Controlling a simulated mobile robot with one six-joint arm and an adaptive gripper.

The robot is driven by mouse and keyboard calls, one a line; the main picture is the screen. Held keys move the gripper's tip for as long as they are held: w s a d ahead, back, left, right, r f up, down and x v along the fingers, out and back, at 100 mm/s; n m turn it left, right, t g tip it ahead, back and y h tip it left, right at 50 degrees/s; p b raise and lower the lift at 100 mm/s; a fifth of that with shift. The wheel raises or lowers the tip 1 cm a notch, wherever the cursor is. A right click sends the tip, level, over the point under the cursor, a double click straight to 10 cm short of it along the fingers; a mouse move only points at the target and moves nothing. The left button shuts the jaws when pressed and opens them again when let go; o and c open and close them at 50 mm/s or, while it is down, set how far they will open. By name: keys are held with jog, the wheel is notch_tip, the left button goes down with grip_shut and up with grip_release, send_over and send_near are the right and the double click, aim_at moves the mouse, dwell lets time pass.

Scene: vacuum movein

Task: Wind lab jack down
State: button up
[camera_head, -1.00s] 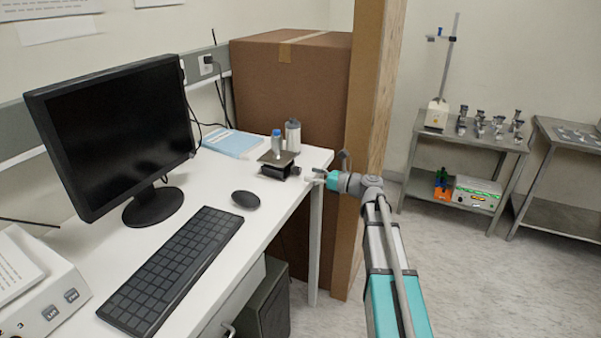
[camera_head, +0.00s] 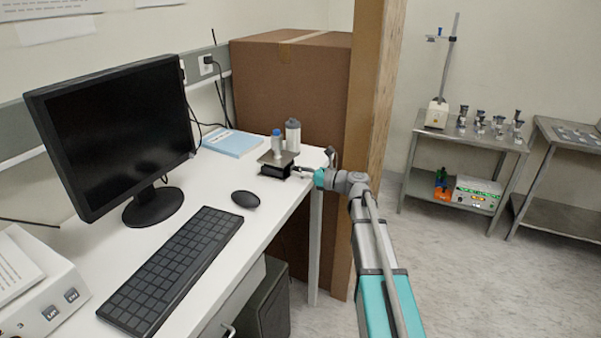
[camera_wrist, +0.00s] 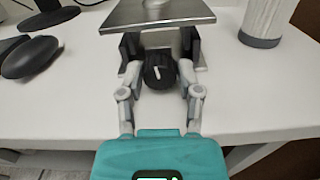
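The lab jack (camera_head: 276,172) stands on the white desk near its right end, with a small blue-capped bottle (camera_head: 277,143) on its plate. In the wrist view the jack's metal top plate (camera_wrist: 155,14) is at the top, with a black knob (camera_wrist: 159,72) with a white mark below it, facing me. My gripper (camera_wrist: 160,60) is open, one finger on each side of the knob. Gaps show between the fingers and the knob. In the head view my gripper (camera_head: 306,171) is at the jack's right side, its tips small and hard to make out.
A grey-white bottle (camera_head: 293,134) stands behind the jack; it also shows in the wrist view (camera_wrist: 266,20). A mouse (camera_head: 245,199), keyboard (camera_head: 172,270) and monitor (camera_head: 112,137) are to the left. A wooden post (camera_head: 372,100) and cardboard box (camera_head: 290,85) stand close behind my arm.

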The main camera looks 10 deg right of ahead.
grip_shut()
jog(key=shift+n, duration=2.4)
jog(key=o, duration=0.6)
grip_release()
jog(key=shift+d, duration=0.1)
